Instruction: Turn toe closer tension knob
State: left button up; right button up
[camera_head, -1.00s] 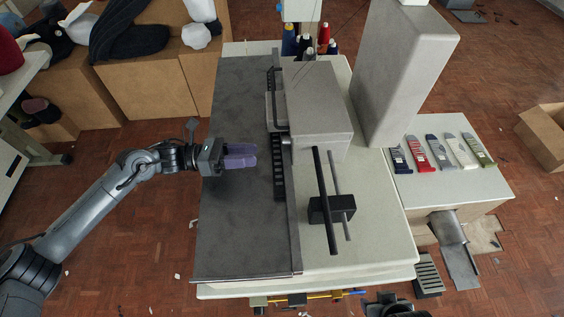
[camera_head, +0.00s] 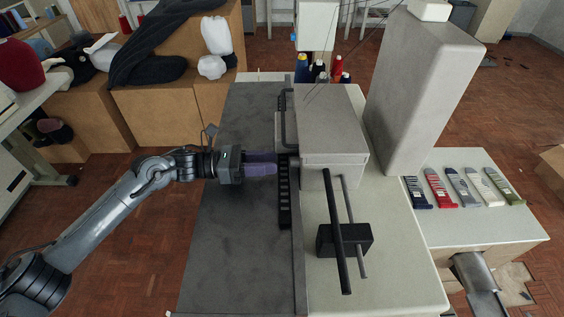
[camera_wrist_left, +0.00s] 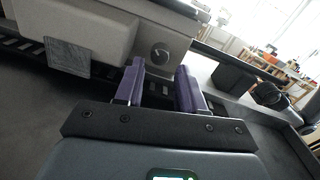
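A small round dark-grey knob (camera_wrist_left: 160,54) sits on the face of the grey machine head, seen in the left wrist view. I cannot make it out clearly in the head view. My left gripper (camera_head: 273,163) has purple fingers and points right at the machine head (camera_head: 330,135), close to its lower left edge. In the left wrist view the gripper's fingers (camera_wrist_left: 160,72) are apart, with the knob showing beyond the gap between them. Nothing is seen held. Whether a fingertip touches the machine I cannot tell. My right gripper is not in view.
A dark plate (camera_head: 235,240) lies under the left arm. A black slotted rail (camera_head: 284,205) runs along the machine. A black block with rods (camera_head: 343,240) stands in front of the head. A tall grey column (camera_head: 420,90) and several coloured packets (camera_head: 438,187) are at the right.

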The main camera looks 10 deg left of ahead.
aim_at(282, 174)
pick_arm(q)
jog(key=shift+w+d, duration=0.2)
jog(key=shift+d, duration=0.85)
jog(key=shift+w+d, duration=0.2)
jog(key=shift+d, duration=0.85)
jog(key=shift+c, duration=0.5)
grip_shut()
jog(key=shift+f+b, duration=0.15)
jog(key=shift+b, duration=0.55)
jog(key=m+b, duration=0.6)
jog(key=b, duration=0.5)
jog(key=shift+s+f, duration=0.1)
jog(key=shift+f, duration=0.05)
jog(key=shift+m+b, duration=1)
jog(key=shift+m, duration=0.1)
jog(key=shift+r, duration=0.2)
